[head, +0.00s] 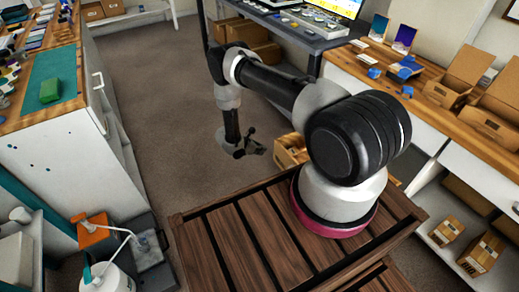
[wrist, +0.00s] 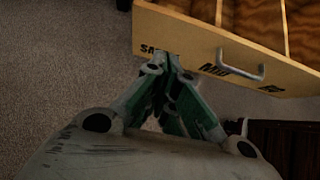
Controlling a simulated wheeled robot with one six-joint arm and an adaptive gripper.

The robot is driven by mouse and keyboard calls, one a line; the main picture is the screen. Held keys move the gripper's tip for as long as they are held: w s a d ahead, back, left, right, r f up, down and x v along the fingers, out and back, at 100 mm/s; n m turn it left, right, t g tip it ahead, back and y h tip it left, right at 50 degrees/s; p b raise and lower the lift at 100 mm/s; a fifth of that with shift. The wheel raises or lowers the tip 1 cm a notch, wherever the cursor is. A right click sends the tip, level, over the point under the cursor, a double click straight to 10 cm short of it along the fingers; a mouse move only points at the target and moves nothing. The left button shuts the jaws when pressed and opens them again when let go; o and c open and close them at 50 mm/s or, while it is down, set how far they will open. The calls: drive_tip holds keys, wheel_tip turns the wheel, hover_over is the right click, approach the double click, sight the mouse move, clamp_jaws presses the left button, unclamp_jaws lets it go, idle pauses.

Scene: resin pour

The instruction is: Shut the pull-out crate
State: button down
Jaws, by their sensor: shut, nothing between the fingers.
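The pull-out crate (wrist: 205,45) is a light wooden box with dividers, dark lettering and a metal handle (wrist: 240,68) on its front panel. It fills the top right of the wrist view. In the head view the crate (head: 288,152) shows low beneath the right bench, partly hidden behind my arm. My gripper (wrist: 172,62) is shut and empty, its fingertips at the front panel left of the handle. I cannot tell whether they touch it. In the head view my gripper (head: 256,148) hangs low over the floor, just left of the crate.
Carpeted floor (head: 155,75) is free in the middle. A white cabinet (head: 60,150) with a green mat stands left, with bottles and containers in front. A wooden bench (head: 440,105) with cardboard boxes runs along the right. A dark desk (head: 275,22) with a monitor stands behind.

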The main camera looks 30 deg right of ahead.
sight(280, 151)
drive_tip(key=d+f, duration=0.1)
drive_tip(key=d, duration=0.1)
drive_tip(key=d+f, duration=0.1)
drive_tip(key=d, duration=0.2)
drive_tip(key=d+f, duration=0.2)
drive_tip(key=d, duration=0.1)
drive_tip(key=shift+w+d+f, duration=0.1)
drive_tip(key=shift+w+d, duration=0.05)
drive_tip(key=shift+w, duration=0.15)
drive_tip(key=shift+d, duration=0.1)
